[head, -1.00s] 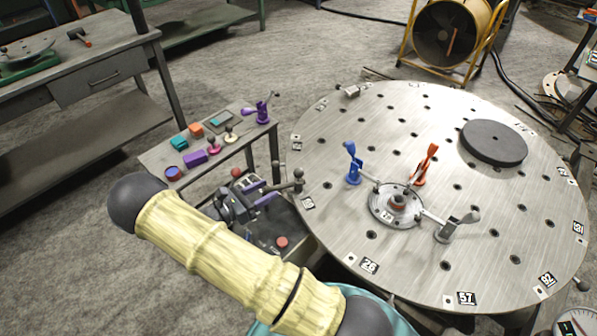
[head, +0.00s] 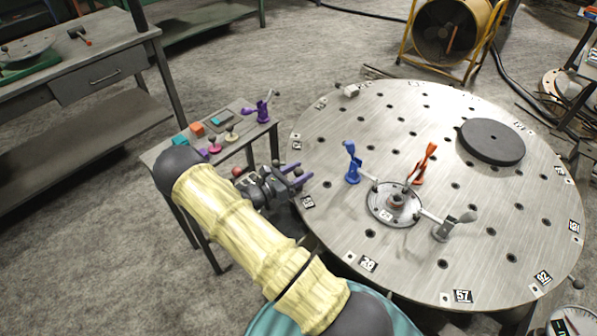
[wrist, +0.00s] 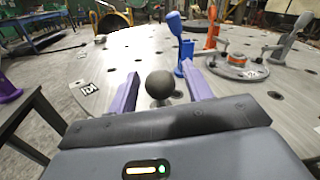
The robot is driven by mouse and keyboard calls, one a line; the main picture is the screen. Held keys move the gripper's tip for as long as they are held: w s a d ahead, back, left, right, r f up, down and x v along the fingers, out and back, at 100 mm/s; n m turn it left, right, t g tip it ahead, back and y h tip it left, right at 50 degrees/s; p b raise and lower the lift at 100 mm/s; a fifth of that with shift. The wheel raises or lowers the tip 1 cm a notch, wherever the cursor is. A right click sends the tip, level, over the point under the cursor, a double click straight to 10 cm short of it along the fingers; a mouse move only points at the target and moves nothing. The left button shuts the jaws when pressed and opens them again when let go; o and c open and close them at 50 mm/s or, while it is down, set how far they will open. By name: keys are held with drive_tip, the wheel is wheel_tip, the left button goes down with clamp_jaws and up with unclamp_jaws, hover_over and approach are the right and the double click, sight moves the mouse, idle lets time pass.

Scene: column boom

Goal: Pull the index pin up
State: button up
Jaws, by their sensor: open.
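The index pin shows as a dark round knob (wrist: 160,85) in the wrist view, standing at the near edge of the round steel table (wrist: 130,65). In the head view the knob (head: 298,171) is small and partly hidden by my gripper. My gripper (head: 302,176) is open, with purple fingers at the table's left edge. In the wrist view the fingers (wrist: 160,92) lie to the left and right of the knob, with visible gaps on both sides. The pin's stem below the knob is mostly hidden.
A blue clamp (head: 352,165) stands on the table just beyond the fingers. A red-orange clamp (head: 424,165), a grey clamp (head: 453,225) and a central hub (head: 385,215) are farther right. A small bench (head: 150,158) with coloured parts stands left of my gripper.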

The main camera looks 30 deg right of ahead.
sight(298, 169)
drive_tip(key=shift+c, duration=0.2)
clamp_jaws()
drive_tip(key=shift+w+r+p, duration=0.1)
drive_tip(key=shift+r+p, duration=1)
drive_tip(key=shift+r, duration=0.7)
drive_tip(key=shift+o, duration=0.2)
unclamp_jaws()
drive_tip(key=shift+r, duration=0.1)
drive_tip(key=shift+a, duration=0.15)
